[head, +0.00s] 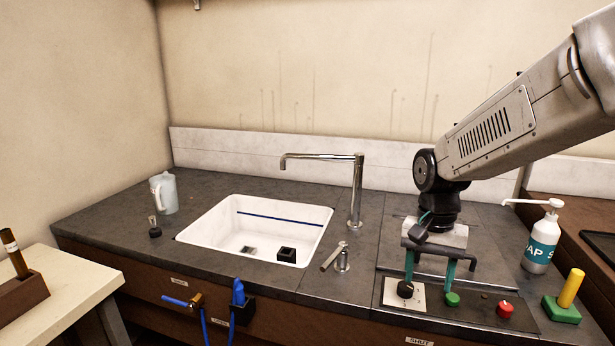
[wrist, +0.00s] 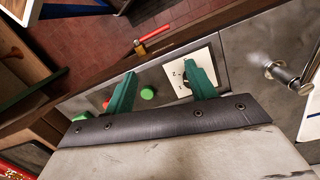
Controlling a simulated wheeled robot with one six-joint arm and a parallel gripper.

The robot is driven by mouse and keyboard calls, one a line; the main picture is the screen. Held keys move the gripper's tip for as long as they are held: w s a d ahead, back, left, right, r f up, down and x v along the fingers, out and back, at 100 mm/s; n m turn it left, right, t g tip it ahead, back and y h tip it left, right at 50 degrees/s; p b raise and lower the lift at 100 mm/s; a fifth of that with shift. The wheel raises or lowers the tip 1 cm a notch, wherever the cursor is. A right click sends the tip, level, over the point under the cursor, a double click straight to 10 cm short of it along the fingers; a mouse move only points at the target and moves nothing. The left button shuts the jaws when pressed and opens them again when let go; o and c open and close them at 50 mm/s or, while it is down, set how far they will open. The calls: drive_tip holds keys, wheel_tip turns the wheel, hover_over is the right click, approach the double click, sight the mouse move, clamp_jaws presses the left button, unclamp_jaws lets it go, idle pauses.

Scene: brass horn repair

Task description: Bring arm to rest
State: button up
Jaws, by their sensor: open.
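My gripper (head: 430,279) is at the front right of the dark counter, its two teal fingers pointing down, apart and with nothing seen between them. In the head view the left fingertip is just above a black knob (head: 405,290) on a white plate (head: 419,300). The right fingertip is just behind a green button (head: 452,299). I cannot tell whether either finger touches. In the wrist view my gripper (wrist: 163,83) has one finger across the white plate (wrist: 178,70), partly hiding the knob. The green button (wrist: 148,93) shows between the fingers. My arm reaches in from the upper right.
A red button (head: 505,310), a yellow-handled green block (head: 562,311) and a soap bottle (head: 542,243) stand right of my gripper. Left are a small lever (head: 340,258), a tall faucet (head: 357,190), a white sink (head: 215,229) and a pitcher (head: 164,193). Room above the counter is open.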

drive_tip(key=s+d+r+n+t, duration=0.1)
drive_tip(key=s+r+n, duration=0.2)
drive_tip(key=s, duration=0.8)
drive_tip(key=s+d+r+n+t, duration=0.1)
drive_tip(key=s+r+n, duration=0.2)
drive_tip(key=s, duration=0.8)
drive_tip(key=shift+s+d+r+t, duration=0.2)
drive_tip(key=shift+r+t, duration=0.2)
drive_tip(key=shift+r, duration=0.25)
